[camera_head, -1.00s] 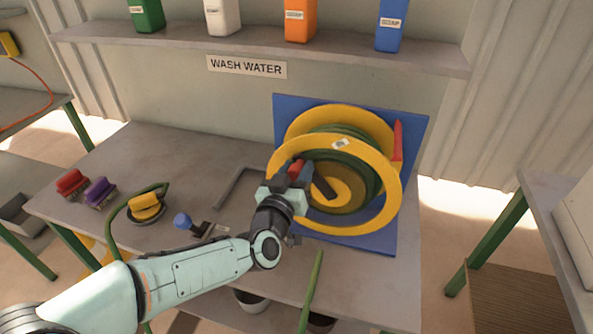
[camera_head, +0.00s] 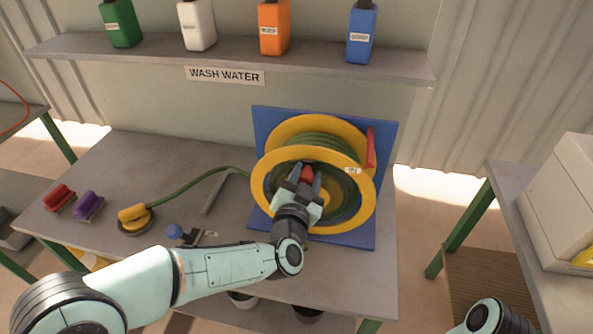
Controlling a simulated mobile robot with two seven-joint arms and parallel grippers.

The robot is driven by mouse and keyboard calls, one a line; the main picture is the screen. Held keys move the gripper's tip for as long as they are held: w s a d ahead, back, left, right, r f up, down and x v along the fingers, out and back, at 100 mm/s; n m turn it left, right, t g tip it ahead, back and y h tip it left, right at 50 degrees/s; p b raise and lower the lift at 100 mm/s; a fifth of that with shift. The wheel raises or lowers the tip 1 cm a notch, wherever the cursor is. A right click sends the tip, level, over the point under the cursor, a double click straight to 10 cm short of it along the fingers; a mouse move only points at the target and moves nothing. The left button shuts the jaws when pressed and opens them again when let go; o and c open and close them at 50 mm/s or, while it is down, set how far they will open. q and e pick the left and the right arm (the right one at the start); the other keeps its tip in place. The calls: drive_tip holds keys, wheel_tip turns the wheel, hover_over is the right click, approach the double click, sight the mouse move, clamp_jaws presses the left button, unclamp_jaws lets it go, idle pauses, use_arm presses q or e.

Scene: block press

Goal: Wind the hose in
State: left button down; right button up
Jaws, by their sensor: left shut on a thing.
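The hose reel (camera_head: 362,203) has yellow flanges and stands on a blue backplate (camera_head: 385,160) on the grey bench. Green hose (camera_head: 325,150) is wound between its flanges. A free length of hose (camera_head: 192,185) runs left over the bench to a yellow end piece (camera_head: 133,213) by a dark round base. My left gripper (camera_head: 307,176) is in front of the reel face, shut on the red crank handle (camera_head: 307,172), and hides part of the hub. Part of my right arm shows at the lower right; its gripper is out of view.
A red piece (camera_head: 371,148) stands at the reel's right side. A blue-knobbed valve (camera_head: 175,231), a purple clamp-like item (camera_head: 89,205) and a red one (camera_head: 59,198) sit on the bench's left. Above, a shelf (camera_head: 230,58) holds bottles.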

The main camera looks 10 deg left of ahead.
use_arm(q)
drive_tip(key=shift+d+m+p, duration=0.3)
drive_tip(key=shift+d+m, duration=0.25)
drive_tip(key=shift+m, duration=0.05)
drive_tip(key=c, duration=0.7)
unclamp_jaws()
drive_tip(key=shift+d, duration=0.1)
drive_tip(key=shift+o, duration=0.2)
drive_tip(key=shift+s, duration=0.2)
drive_tip(key=s+a+b, duration=0.1)
drive_tip(key=s, duration=1.2)
drive_tip(key=shift+r+b, duration=0.2)
drive_tip(key=shift+b, duration=0.15)
